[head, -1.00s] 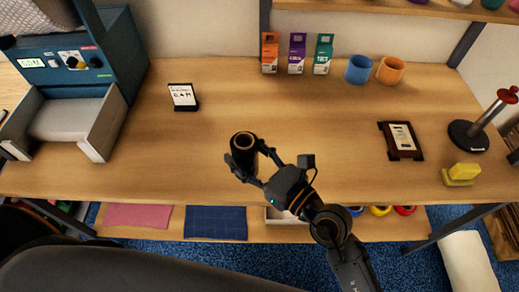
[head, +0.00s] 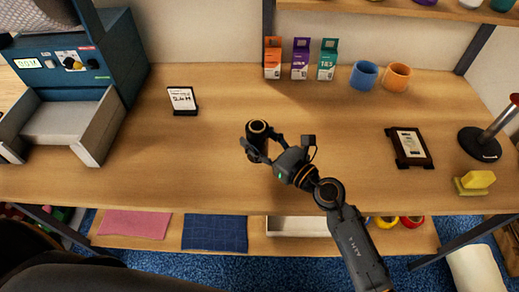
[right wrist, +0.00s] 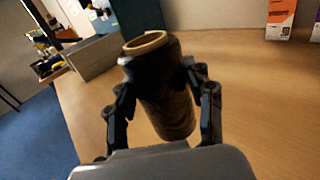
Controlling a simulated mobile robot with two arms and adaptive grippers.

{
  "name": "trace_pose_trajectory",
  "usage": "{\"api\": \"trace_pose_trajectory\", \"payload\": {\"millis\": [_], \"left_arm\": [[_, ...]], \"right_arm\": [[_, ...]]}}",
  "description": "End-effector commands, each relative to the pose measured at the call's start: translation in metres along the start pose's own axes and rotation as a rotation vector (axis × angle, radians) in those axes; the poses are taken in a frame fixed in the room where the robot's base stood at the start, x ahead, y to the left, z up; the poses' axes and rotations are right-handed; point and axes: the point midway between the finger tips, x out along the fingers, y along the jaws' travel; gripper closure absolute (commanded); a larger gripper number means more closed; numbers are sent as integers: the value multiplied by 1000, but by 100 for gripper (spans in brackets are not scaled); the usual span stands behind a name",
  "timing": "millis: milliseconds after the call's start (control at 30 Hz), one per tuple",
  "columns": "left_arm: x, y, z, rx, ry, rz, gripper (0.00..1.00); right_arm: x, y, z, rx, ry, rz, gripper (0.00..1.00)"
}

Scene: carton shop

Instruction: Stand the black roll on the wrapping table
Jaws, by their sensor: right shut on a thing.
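The black roll (head: 257,129) is held upright over the middle of the wrapping table (head: 330,130), its open top end facing the camera. My right gripper (head: 256,145) is shut on the roll from the front right. In the right wrist view, the roll (right wrist: 160,90) stands slightly tilted between the two fingers (right wrist: 162,100), with a tan core ring at its top. Its lower end is close to the wood; I cannot tell whether it touches. My left gripper is not in view.
A blue machine with a grey tray (head: 72,123) stands at the left. A small sign (head: 183,101), several cartons (head: 300,59), blue and orange cups (head: 364,75), a dark frame (head: 410,147) and a yellow sponge (head: 476,181) are around. Table around the roll is clear.

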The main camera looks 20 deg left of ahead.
Motion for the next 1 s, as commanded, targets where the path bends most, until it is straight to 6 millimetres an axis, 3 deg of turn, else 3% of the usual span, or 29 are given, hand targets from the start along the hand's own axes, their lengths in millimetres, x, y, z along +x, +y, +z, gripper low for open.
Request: {"api": "trace_pose_trajectory", "payload": {"millis": [300,700,733,800,1000], "left_arm": [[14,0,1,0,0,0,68],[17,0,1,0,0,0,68],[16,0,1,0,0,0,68],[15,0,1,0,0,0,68],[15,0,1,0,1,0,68]], "right_arm": [[5,-7,-37,4,-2,-2,88],[4,-8,-43,-1,-2,-1,88],[4,-7,-42,0,0,-1,41],[4,-7,-42,0,0,-1,27],[4,-7,-42,0,0,-1,25]]}}
